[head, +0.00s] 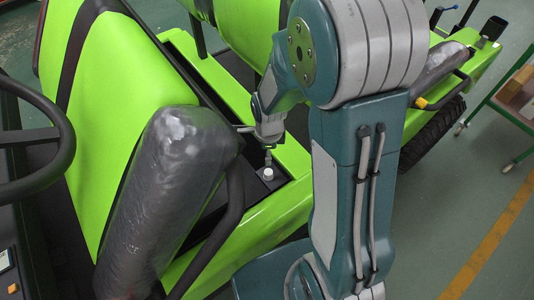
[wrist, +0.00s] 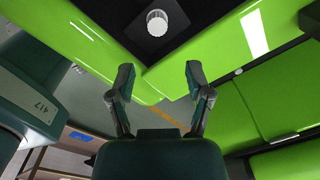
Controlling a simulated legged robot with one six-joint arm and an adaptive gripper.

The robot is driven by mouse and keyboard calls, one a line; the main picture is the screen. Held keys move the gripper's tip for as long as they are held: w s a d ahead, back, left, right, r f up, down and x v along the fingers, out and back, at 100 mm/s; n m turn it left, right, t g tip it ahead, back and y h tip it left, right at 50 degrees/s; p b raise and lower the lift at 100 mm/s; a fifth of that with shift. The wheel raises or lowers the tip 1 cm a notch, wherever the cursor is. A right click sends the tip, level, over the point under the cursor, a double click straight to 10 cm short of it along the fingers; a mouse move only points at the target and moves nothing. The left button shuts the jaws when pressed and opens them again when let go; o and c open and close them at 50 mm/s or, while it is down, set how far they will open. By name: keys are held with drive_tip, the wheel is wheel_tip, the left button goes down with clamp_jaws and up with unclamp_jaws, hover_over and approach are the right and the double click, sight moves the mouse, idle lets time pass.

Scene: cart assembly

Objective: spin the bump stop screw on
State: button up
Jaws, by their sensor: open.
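The bump stop screw (wrist: 157,22) shows in the wrist view as a white round ribbed cap on a black surface, at the top centre. In the head view it is a small white piece (head: 267,174) on the dark panel beside the green bodywork. My gripper (wrist: 159,78) is open, its two fingers spread wide with nothing between them. In the wrist view the screw lies beyond the fingertips, apart from them. In the head view my gripper (head: 268,150) points down just above the screw; its fingers are small there. Whatever lies under the screw is hidden.
A green seat (head: 100,110) and a plastic-wrapped armrest (head: 170,195) stand left of my gripper. A dark curved bar (head: 232,205) rises close to it. A steering wheel (head: 40,140) is at far left. A green trolley (head: 515,105) stands at right, with open floor before it.

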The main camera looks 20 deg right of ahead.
sight(268, 171)
drive_tip(key=f+m, duration=0.1)
drive_tip(key=f, duration=0.2)
drive_tip(key=shift+d+m, duration=0.2)
drive_tip(key=shift+m, duration=0.2)
wheel_tip(268, 171, down, 9)
drive_tip(key=shift+a+r, duration=0.15)
drive_tip(key=shift+r, duration=0.1)
clamp_jaws()
drive_tip(key=n, duration=0.4)
drive_tip(key=shift+n, duration=0.3)
drive_tip(key=n, duration=0.3)
drive_tip(key=shift+n, duration=0.4)
drive_tip(key=n, duration=1.2)
drive_tip(key=shift+w+n, duration=0.1)
drive_tip(key=shift+n, duration=0.3)
drive_tip(key=n, duration=0.5)
drive_tip(key=shift+n, duration=0.3)
drive_tip(key=n, duration=0.4)
drive_tip(key=shift+n, duration=2.2)
